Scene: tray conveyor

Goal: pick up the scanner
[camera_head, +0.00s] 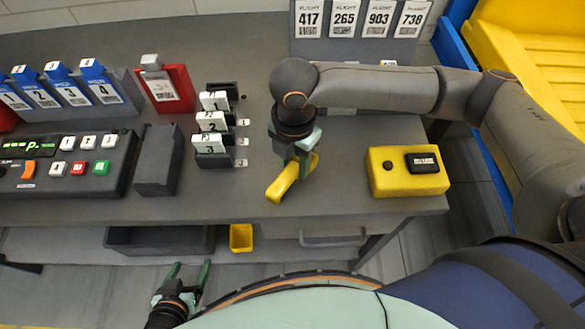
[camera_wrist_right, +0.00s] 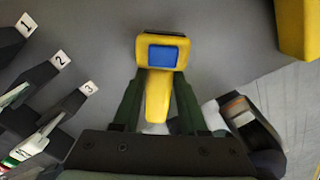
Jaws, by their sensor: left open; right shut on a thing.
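The scanner (camera_head: 282,184) is yellow, and its handle lies between the fingers of my right gripper (camera_head: 300,158), which is shut on it. In the right wrist view the scanner (camera_wrist_right: 161,60) shows a blue window on its head, and my right gripper's fingers (camera_wrist_right: 155,105) flank the handle. The scanner is over the grey desk; I cannot tell whether it touches the surface. My left gripper (camera_head: 187,275) is open and empty, low in front of the desk.
A yellow box (camera_head: 380,184) with a black label stands right of the scanner. Numbered slots (camera_head: 212,125) with cards are to its left, beside a dark grey block (camera_head: 158,160) and a button panel (camera_head: 66,163). A small yellow bin (camera_head: 241,238) sits below the desk top.

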